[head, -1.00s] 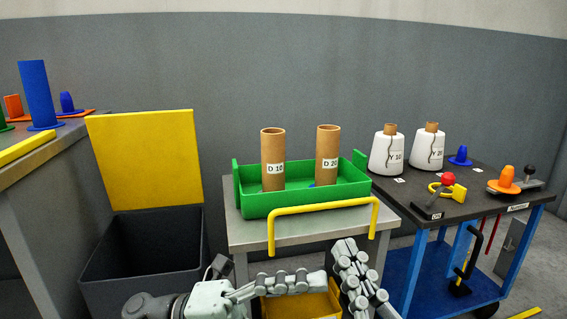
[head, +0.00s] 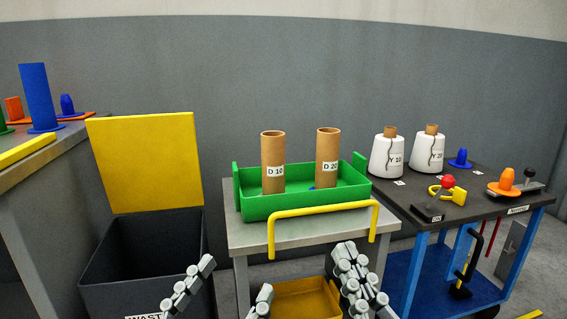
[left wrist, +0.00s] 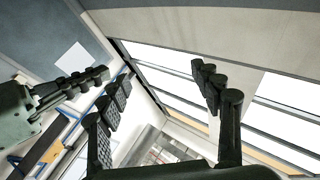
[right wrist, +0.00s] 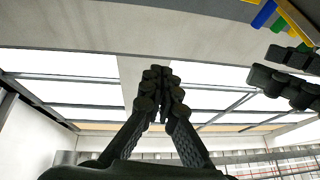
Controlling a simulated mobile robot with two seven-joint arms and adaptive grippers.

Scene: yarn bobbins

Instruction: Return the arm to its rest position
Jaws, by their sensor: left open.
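My left gripper (head: 228,285) is at the bottom of the head view, in front of the black bin and the small table. Its fingers are spread and empty, as the left wrist view (left wrist: 163,88) also shows. My right gripper (head: 350,275) is at the bottom centre of the head view, in front of the table's right side. In the right wrist view (right wrist: 160,85) its fingertips are together with nothing visible between them.
A green tray (head: 300,204) on the small table holds cardboard tubes D 10 (head: 273,155) and D 20 (head: 327,150). A yellow-lidded black bin (head: 140,250) stands left. White bobbins (head: 387,158) stand on a blue trolley at right. A yellow container (head: 305,300) sits low between my grippers.

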